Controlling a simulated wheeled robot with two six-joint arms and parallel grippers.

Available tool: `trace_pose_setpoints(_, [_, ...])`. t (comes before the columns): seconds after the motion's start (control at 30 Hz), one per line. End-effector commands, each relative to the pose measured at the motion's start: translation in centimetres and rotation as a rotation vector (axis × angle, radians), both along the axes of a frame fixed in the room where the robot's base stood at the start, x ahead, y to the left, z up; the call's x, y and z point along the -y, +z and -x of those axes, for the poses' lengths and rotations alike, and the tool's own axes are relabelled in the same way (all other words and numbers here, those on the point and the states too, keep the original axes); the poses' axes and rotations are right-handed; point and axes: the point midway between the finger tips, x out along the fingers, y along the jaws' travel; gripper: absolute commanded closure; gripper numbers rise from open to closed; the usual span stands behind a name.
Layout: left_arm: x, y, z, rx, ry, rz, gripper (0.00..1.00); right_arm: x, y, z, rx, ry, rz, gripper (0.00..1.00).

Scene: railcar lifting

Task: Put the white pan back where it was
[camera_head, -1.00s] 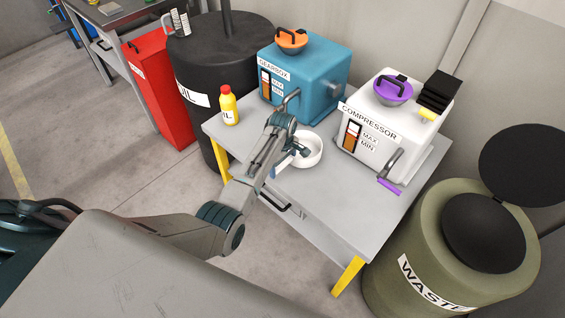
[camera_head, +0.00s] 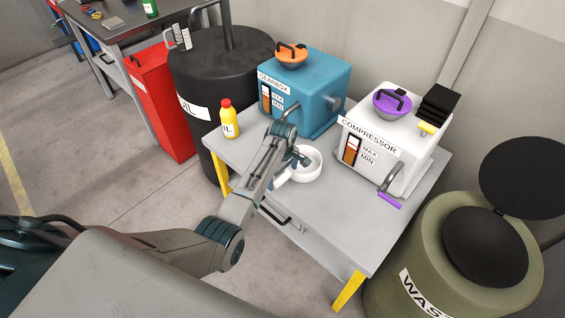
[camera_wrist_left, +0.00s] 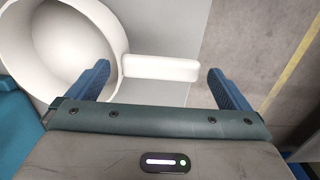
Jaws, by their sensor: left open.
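The white pan (camera_head: 310,170) stands on the grey table, in front of the blue gearbox and the white compressor. In the left wrist view the round bowl of the pan (camera_wrist_left: 52,45) is at the upper left, cut off by the frame edge, and its short white handle (camera_wrist_left: 160,68) points right. My left gripper (camera_wrist_left: 158,78) is open, with one finger near the bowl's rim and the other past the handle's free end. The handle lies between and ahead of the fingertips, not gripped. In the head view my left gripper (camera_head: 290,163) partly covers the pan. My right gripper is not in view.
The grey table (camera_head: 330,220) also holds a yellow oil bottle (camera_head: 229,120), the gearbox (camera_head: 318,85) and the compressor (camera_head: 400,140) with a purple-handled crank. A green waste barrel (camera_head: 430,245) stands at the right, a black drum (camera_head: 210,75) behind left. The front table top is clear.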

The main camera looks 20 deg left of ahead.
Motion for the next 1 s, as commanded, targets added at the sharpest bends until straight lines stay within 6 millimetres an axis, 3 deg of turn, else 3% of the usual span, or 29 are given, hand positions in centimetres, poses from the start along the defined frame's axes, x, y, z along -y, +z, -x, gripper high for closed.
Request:
trace_pose_setpoints(0.2, [0.0,4.9,-0.1,0.005,0.0,0.0,0.0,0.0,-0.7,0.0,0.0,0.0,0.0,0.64])
trace_pose_setpoints(0.43, [0.0,8.5,0.0,0.002,0.0,0.0,0.0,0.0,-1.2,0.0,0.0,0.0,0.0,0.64])
trace_pose_setpoints(0.6, [0.0,9.6,0.0,0.0,0.0,0.0,0.0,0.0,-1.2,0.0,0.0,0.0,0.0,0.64])
trace_pose_setpoints(1.0, [0.0,9.7,0.0,0.0,0.0,0.0,0.0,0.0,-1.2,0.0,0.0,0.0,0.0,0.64])
